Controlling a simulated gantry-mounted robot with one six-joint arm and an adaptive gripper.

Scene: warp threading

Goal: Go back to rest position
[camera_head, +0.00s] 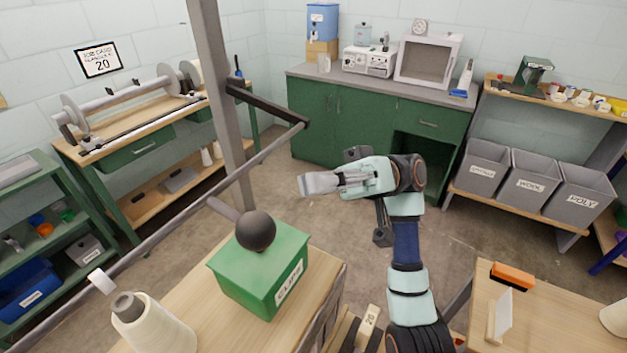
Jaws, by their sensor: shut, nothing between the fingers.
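My gripper (306,185) is in the middle of the picture, at the end of my raised arm. It points left, and its fingers are shut with nothing held. It is in the air over the open floor, above and to the right of a green box (250,272) labelled "CLIPS". No part of it touches anything that I can see. My arm rises from the bottom of the picture and bends left at the wrist. My arm hides part of the floor and the front of the bench behind it.
A thread cone (152,326) is at lower left. A table (550,325) with an orange brush (512,275) is at lower right.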

